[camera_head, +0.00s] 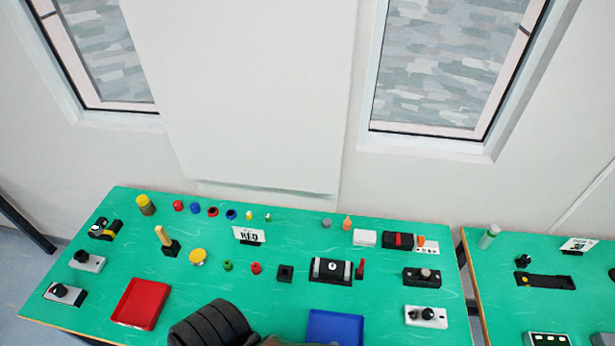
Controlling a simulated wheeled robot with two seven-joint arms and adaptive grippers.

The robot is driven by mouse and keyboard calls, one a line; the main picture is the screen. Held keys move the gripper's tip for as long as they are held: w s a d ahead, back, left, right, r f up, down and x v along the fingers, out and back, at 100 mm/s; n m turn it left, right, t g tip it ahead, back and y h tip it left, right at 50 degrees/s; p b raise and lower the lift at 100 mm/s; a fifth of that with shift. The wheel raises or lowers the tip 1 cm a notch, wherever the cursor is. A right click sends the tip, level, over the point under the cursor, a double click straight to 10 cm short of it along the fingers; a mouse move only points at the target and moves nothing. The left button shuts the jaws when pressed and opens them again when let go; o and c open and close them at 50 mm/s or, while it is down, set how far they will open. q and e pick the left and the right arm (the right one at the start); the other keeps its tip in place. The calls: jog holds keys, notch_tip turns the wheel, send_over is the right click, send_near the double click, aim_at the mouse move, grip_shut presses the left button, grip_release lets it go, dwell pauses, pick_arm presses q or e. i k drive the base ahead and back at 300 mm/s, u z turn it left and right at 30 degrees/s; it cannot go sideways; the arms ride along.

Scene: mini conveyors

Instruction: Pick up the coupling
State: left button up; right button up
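No single part can be told for certain as the coupling; the small parts are too small to identify. Small red (178,206) and blue (195,208) round parts stand in the back row on the green table. Beside them are a red-and-black ring-like part (212,211) and a blue-and-black one (231,214). A green ring-like part (227,265) and a red one (256,268) lie near the middle, left of a small black block (285,273). Neither of my grippers shows in the head view.
The green table (100,290) carries a red tray (141,304), a blue tray (334,327), a mini conveyor (331,270) and a white sign (249,235). A second green table (500,300) stands right, across a narrow gap. A black ribbed shape hides part of the front edge.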

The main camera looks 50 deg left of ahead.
aim_at(256, 268)
jog(key=u, duration=0.55)
jog(key=k, duration=0.75)
jog(key=u, duration=0.95)
jog(key=k, duration=0.5)
jog(key=u, duration=0.05)
jog(key=i, duration=0.75)
jog(key=u, duration=0.3)
